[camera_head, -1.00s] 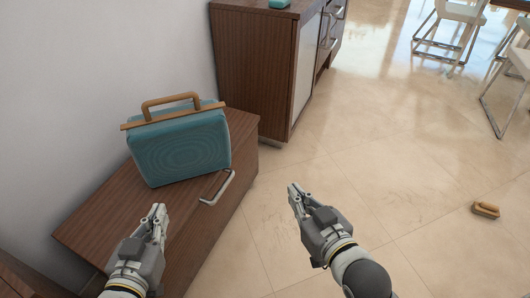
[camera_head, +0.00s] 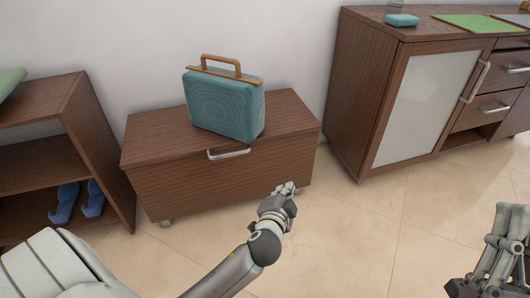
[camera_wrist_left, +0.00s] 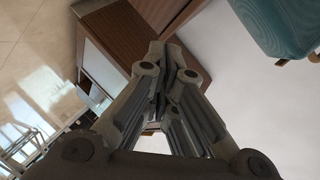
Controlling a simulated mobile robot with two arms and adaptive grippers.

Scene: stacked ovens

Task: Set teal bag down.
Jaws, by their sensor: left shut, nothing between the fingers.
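The teal bag (camera_head: 222,106) with a tan handle stands upright on top of the low brown cabinet (camera_head: 160,139), against the wall. No gripper touches it. My left gripper (camera_head: 287,188) is shut and empty, in front of the cabinet's right part and lower than the bag. The left wrist view shows its closed fingers (camera_wrist_left: 168,65), with the teal bag (camera_wrist_left: 283,22) apart from them at the upper right. My right gripper (camera_head: 512,215) is at the right edge, partly cut off, far from the bag; its finger opening is unclear.
An open brown shelf (camera_head: 97,125) with blue shoes (camera_head: 68,198) stands at the left. A taller cabinet (camera_head: 352,100) stands at the right with a small teal item (camera_head: 402,20) on top. The tiled floor (camera_head: 365,235) between my arms is clear.

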